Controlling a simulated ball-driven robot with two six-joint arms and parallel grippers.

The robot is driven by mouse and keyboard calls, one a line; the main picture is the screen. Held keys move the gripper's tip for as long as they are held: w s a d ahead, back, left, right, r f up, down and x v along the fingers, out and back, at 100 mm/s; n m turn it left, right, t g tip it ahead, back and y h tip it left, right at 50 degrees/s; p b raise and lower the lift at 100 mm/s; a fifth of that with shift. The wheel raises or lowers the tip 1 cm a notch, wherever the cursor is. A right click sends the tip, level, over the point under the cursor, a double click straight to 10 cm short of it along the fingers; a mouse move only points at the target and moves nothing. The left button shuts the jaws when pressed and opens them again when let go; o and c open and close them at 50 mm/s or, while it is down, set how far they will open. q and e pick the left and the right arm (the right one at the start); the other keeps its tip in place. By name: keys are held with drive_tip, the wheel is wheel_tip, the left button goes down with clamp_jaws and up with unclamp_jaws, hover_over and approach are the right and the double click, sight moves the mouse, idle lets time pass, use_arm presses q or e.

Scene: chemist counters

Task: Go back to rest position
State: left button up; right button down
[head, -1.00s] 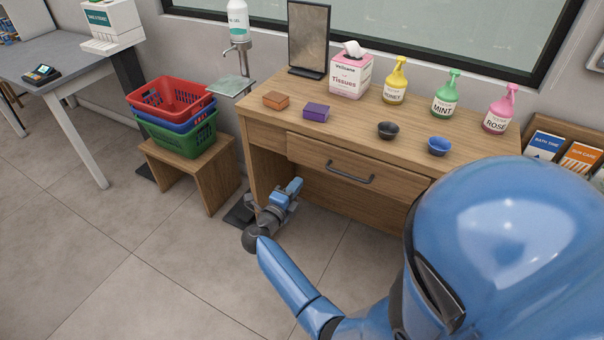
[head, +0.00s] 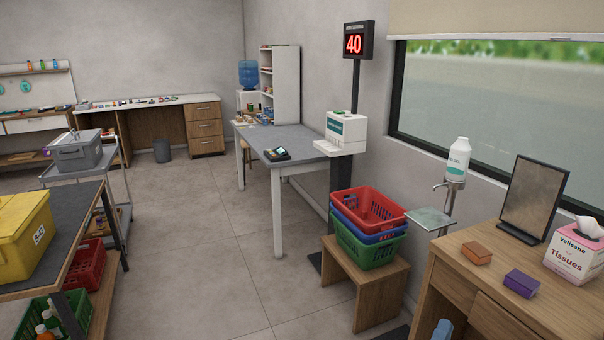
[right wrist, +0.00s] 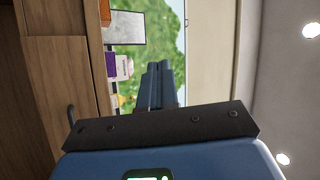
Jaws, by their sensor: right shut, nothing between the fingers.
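Only the blue tip of my right gripper (head: 442,329) shows, at the bottom edge of the head view, in front of the wooden counter (head: 456,285). In the right wrist view the fingers of my right gripper (right wrist: 160,85) are together with nothing between them. They point towards the window side, and the picture lies sideways. The counter's wooden front (right wrist: 60,75) and dark drawer handle (right wrist: 71,113) are on the left there, apart from the fingers. My left gripper is not in view.
An orange box (head: 477,253), a purple box (head: 522,283), a mirror (head: 535,195) and a tissue box (head: 574,252) stand on the counter. Stacked baskets (head: 368,225) sit on a stool (head: 380,290). A yellow bin (head: 25,238) is at the left. The middle floor is clear.

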drive_tip(key=s+a+f+n+y+p, duration=0.1)
drive_tip(key=s+a+n+y, duration=0.2)
drive_tip(key=s+n+y, duration=0.2)
drive_tip(key=s+a+f+n+y+p, duration=0.1)
drive_tip(key=s+a+n+y, duration=0.2)
drive_tip(key=s+n, duration=0.6)
drive_tip(key=s+a+f+n+y+p, duration=0.1)
drive_tip(key=s+a+n+y, duration=0.3)
drive_tip(key=s, duration=0.8)
drive_tip(key=f+n+y, duration=0.1)
drive_tip(key=n+y, duration=0.1)
drive_tip(key=n, duration=0.1)
drive_tip(key=shift+s+g+y, duration=0.3)
drive_tip(key=shift+g, duration=0.1)
